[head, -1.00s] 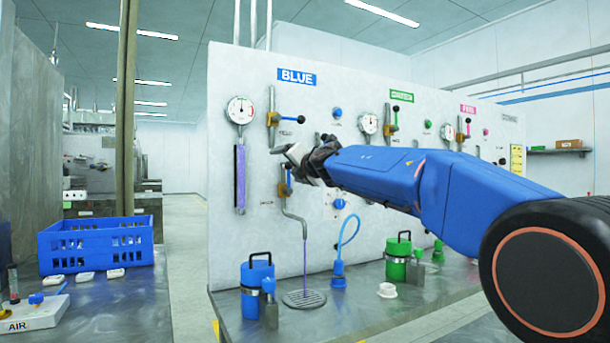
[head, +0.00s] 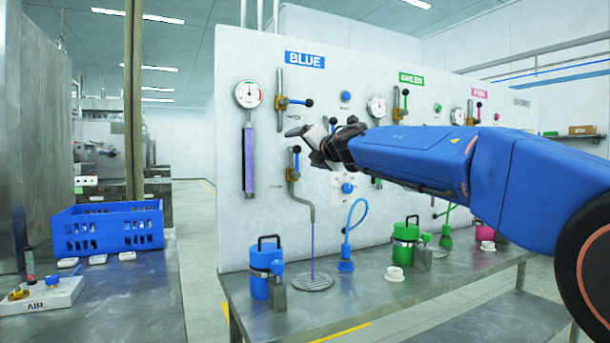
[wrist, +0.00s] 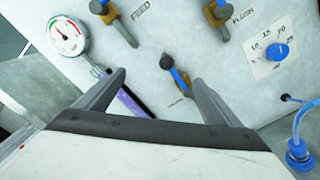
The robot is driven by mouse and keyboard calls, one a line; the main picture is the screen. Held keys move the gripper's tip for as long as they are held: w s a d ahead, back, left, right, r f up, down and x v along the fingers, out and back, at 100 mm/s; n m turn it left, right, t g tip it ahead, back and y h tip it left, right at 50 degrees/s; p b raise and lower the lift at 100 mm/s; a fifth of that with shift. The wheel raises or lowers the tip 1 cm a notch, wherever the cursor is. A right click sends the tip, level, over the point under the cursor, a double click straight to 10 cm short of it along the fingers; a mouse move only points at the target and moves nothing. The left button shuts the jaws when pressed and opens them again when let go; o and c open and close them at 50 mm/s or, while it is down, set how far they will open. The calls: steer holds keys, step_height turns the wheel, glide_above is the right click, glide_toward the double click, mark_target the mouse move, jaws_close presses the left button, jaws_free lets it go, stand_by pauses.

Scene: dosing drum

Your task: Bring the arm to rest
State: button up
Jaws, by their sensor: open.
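My gripper (head: 305,133) is raised in front of the white dosing panel (head: 225,180), below the BLUE label (head: 305,60). In the wrist view its two fingers (wrist: 160,78) are spread apart with nothing held between them. A blue lever with a dark tip (wrist: 176,76) shows beyond the gap, apparently clear of the fingers. In the head view this lower valve (head: 293,172) has its lever upright, and the upper valve (head: 282,102) has its lever pointing right. A thin purple stream (head: 313,240) falls from the spout to the round drain grate (head: 313,283).
A blue can (head: 263,268) and a green can (head: 404,243) stand on the metal bench (head: 385,290) under the panel. A blue hose fitting (head: 346,265) stands between them. A blue crate (head: 108,228) sits on the left bench. The aisle (head: 197,215) is open.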

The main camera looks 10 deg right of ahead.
steer(key=s+d+f+m+g+h, duration=0.3)
steer(key=s+d+f+m+h, duration=0.7)
steer(key=s+d+f+m, duration=0.95)
steer(key=s+d+f+m+g, duration=0.3)
steer(key=s+f+m+g, duration=0.3)
steer(key=s+f, duration=0.9)
steer(key=s+a+f+m+g+y, duration=0.1)
steer(key=s+a+f+m+y, duration=0.1)
steer(key=s+f, duration=0.6)
steer(key=s+a+f+m+g+y, duration=0.2)
steer(key=s+a+f, duration=0.3)
steer(key=s+f, duration=0.3)
steer(key=shift+m, duration=0.55)
